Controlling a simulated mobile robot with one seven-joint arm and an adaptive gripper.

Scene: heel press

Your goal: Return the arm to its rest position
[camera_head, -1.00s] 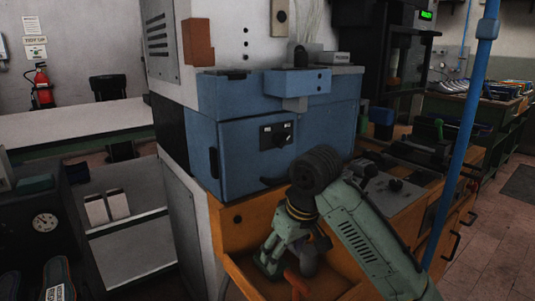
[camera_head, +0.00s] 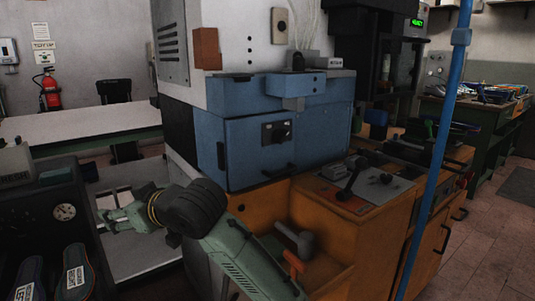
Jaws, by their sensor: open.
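My arm is green with a dark wrist joint and reaches up from the bottom of the view. My gripper (camera_head: 108,220) points left, in front of the blue press machine and over the grey shelf at the left. Its fingers are apart and I see nothing between them. The orange bin (camera_head: 320,277) at the press's front stands to the right of my arm, and my gripper is clear of it.
The blue press cabinet (camera_head: 240,150) stands in the middle. A blue pole (camera_head: 436,150) stands at the right. Shoes (camera_head: 75,270) lie at the lower left beside a gauge (camera_head: 64,212). Floor is free at the right.

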